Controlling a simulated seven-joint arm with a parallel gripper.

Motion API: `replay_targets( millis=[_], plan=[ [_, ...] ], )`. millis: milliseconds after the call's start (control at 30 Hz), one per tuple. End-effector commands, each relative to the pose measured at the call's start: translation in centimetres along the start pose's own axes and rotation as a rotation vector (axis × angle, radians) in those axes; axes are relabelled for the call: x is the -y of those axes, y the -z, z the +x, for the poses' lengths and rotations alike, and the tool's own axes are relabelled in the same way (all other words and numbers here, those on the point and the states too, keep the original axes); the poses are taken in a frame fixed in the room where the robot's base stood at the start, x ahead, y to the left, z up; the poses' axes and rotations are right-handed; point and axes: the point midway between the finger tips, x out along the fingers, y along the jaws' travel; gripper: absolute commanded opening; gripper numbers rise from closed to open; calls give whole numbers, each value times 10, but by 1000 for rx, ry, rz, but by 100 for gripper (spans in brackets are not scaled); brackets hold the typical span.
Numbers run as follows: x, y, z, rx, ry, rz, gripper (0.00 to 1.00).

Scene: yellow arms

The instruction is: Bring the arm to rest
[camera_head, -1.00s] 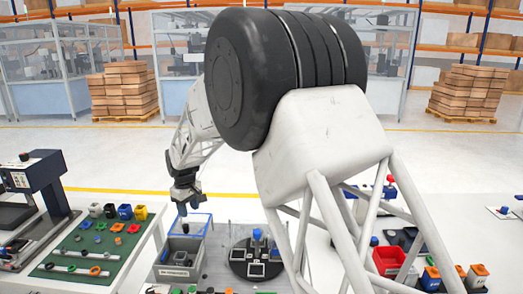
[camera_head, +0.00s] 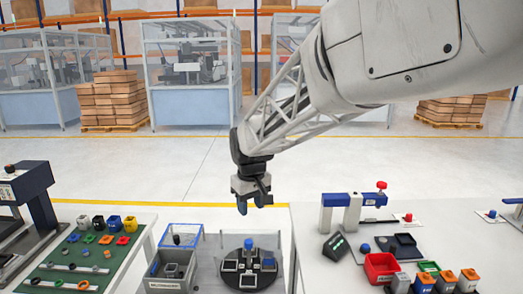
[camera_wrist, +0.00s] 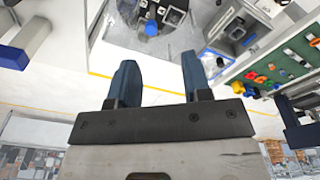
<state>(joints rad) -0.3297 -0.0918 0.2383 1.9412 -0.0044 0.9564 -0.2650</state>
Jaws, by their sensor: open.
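My gripper (camera_head: 254,206) hangs at the end of my white arm, in the middle of the head view. It is above and beyond the back edge of the workbench, behind the black round turntable (camera_head: 231,272). In the wrist view my gripper (camera_wrist: 160,75) shows two dark blue fingers set well apart with nothing between them. The round turntable, with a blue knob (camera_wrist: 151,28), lies past the fingertips at the top of that view. My arm reaches in from the upper right of the head view.
A grey bin (camera_head: 168,281) and a blue-framed fixture (camera_head: 181,237) stand left of the turntable. A green board (camera_head: 75,265) with small coloured parts is further left. A red bin (camera_head: 381,267) and a blue-and-white press (camera_head: 350,203) stand right.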

Motion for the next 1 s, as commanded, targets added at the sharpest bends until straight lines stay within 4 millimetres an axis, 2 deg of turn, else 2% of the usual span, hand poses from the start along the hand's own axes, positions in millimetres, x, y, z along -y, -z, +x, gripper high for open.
replay_targets(
  millis=[33,200,533,1000],
  plan=[
    [-5,-16,-8,-7,-4,23,45],
    [-16,-64,-23,-21,-12,98,45],
    [-27,-159,-44,-50,-30,243,45],
    [-20,-290,-48,-91,-56,449,45]
  ],
)
